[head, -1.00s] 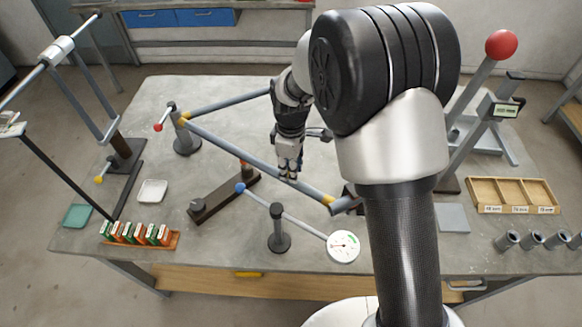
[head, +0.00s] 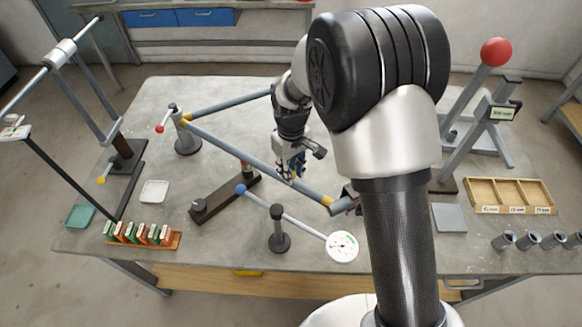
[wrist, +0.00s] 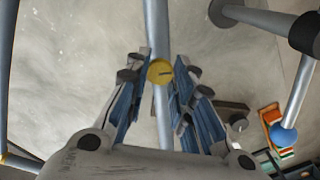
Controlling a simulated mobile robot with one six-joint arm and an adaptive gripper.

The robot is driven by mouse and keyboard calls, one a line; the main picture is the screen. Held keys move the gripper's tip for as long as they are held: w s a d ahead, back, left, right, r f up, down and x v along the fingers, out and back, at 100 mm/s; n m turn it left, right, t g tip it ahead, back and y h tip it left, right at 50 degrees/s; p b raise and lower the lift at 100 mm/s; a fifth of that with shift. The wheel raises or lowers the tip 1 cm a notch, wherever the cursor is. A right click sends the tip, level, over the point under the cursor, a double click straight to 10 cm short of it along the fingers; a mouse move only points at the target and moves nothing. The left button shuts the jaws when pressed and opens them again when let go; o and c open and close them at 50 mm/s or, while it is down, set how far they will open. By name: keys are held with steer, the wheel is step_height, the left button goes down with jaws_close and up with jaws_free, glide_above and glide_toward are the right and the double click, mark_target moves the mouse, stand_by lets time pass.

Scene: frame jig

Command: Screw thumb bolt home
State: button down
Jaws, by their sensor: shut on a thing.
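The thumb bolt (wrist: 160,72) shows in the wrist view as a round yellow head with a dark mark across it, between my fingertips and over a grey-blue tube (wrist: 157,22). My gripper (wrist: 160,80) is shut on it, pointing down. In the head view my gripper (head: 290,176) is at the long grey-blue tube (head: 230,148) of the frame, left of its yellow band (head: 327,199). The bolt is mostly hidden by the fingers there, and its thread and hole cannot be seen.
A dark block (head: 215,203) lies to the left. A wooden tray (head: 511,193) is at the right. Small boxes (head: 141,233) line the left front.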

steer(key=m+p, duration=0.1)
steer(key=m, duration=0.6)
steer(key=shift+w, duration=0.1)
steer(key=m, duration=0.4)
steer(key=shift+p, duration=0.3)
steer(key=m, duration=0.3)
steer(key=shift+r+m, duration=0.1)
steer(key=shift+m, duration=0.2)
steer(key=m+p, duration=0.1)
steer(key=m, duration=1.1)
steer(key=shift+w+m, duration=0.1)
steer(key=shift+m, duration=0.3)
steer(key=c, duration=1.8)
jaws_free()
steer(key=o, duration=0.5)
